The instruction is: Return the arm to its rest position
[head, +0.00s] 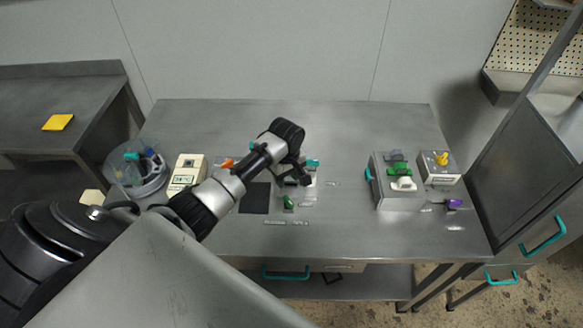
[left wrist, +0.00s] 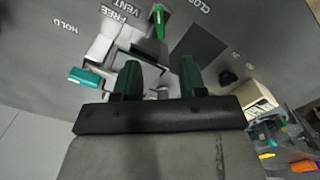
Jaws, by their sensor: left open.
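My left arm reaches in from the lower left in the head view and is stretched out over the table. Its gripper (head: 292,178) points down over a small grey fixture in the middle of the table, hiding much of it. In the left wrist view the two dark green fingers (left wrist: 160,80) are apart, with nothing seen held between them. The fixture (left wrist: 118,50) lies just beyond the fingertips, with a teal-ended handle (left wrist: 85,77) and a green lever (left wrist: 159,22). The green lever also shows in the head view (head: 288,202). My right gripper is not seen.
On the steel table (head: 340,125) are a dark square (head: 254,198), a cream box with a display (head: 187,172) and a round clear container (head: 137,184) at left. A grey block with coloured knobs (head: 398,195) and a yellow-knobbed box (head: 439,168) stand right. The table's back is clear.

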